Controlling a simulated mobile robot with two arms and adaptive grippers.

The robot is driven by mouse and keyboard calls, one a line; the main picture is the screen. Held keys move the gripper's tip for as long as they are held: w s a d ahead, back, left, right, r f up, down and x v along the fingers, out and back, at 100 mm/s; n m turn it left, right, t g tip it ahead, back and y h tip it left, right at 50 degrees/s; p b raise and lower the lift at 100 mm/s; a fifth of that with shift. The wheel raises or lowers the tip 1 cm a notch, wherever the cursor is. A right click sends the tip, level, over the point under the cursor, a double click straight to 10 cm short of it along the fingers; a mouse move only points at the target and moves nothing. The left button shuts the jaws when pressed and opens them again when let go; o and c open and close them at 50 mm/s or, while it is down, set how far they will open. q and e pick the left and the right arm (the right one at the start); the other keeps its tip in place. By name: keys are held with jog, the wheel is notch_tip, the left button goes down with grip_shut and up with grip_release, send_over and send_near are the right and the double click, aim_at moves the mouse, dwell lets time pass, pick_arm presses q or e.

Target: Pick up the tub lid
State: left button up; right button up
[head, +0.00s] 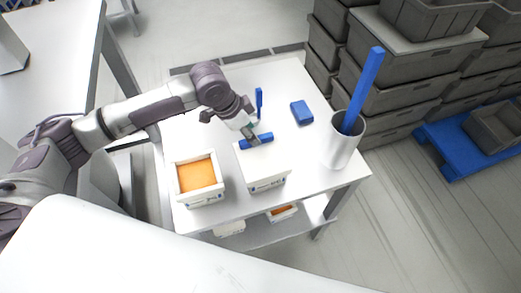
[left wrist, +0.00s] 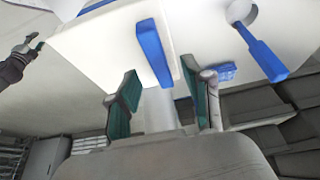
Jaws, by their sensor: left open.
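The tub lid (head: 262,158) is white, with a blue bar handle (head: 256,141) on top. It sits on a white tub (head: 268,183) on the table. My left gripper (head: 250,132) is over the far part of the lid, close to the handle. In the left wrist view the left gripper (left wrist: 165,92) is open, its green-padded fingers apart. There, the blue handle (left wrist: 153,52) on the white lid (left wrist: 100,48) lies ahead, its near end in line with the gap. I cannot tell whether the fingers touch it. My right gripper (left wrist: 32,46) seems to show small at the left wrist view's edge.
An open white tub with orange contents (head: 196,176) stands left of the lidded tub. A blue block (head: 301,112) lies behind to the right. A white cylinder (head: 341,150) holding a tall blue stick (head: 363,90) stands at the right.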

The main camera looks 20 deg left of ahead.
aim_at(262, 155)
pick_arm(q)
jog(key=shift+x, duration=1.55)
jog(key=shift+f+p, duration=0.15)
jog(key=shift+p, duration=0.2)
jog(key=shift+s, duration=0.1)
grip_shut()
